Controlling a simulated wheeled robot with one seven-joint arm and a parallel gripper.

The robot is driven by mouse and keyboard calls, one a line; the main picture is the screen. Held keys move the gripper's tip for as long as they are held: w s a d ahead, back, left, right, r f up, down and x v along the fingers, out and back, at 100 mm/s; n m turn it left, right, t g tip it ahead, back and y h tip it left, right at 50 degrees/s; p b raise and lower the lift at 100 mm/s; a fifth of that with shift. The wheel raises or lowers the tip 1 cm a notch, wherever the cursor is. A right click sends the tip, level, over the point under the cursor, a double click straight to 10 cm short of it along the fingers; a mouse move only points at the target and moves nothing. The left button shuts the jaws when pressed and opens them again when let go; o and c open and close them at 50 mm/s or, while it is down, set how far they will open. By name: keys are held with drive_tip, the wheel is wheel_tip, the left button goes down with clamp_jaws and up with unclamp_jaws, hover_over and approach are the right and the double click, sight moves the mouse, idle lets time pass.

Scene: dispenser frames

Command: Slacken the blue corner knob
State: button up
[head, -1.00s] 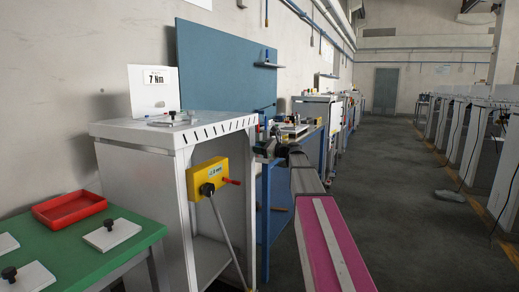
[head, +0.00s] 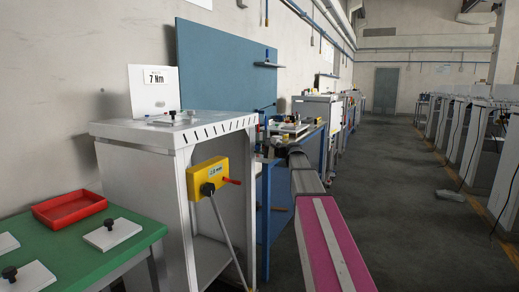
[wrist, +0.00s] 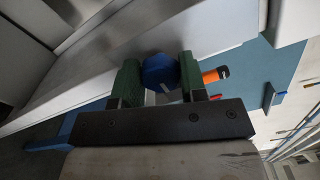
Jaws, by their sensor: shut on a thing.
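The blue corner knob (wrist: 161,74) shows in the wrist view as a round blue part with a pale mark on its lower edge. It sits between the two green-padded fingers of my gripper (wrist: 160,80), which is shut on it from both sides. In the head view the far end of my arm is beside the white cabinet (head: 215,190). The knob is not clear in the head view, where my arm and the clutter hide it.
An orange-tipped part (wrist: 214,75) lies just right of my right finger. A yellow box (head: 207,180) with a red lever hangs on the cabinet. A green table (head: 75,245) with a red tray (head: 69,208) is at left.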

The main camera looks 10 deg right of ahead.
drive_tip(key=shift+n, duration=1.2)
drive_tip(key=shift+f, duration=0.1)
drive_tip(key=o, duration=0.9)
drive_tip(key=shift+o, duration=0.2)
drive_tip(key=shift+s+d, duration=0.1)
drive_tip(key=v, duration=1)
drive_tip(key=shift+s+d, duration=0.2)
drive_tip(key=shift+d, duration=0.05)
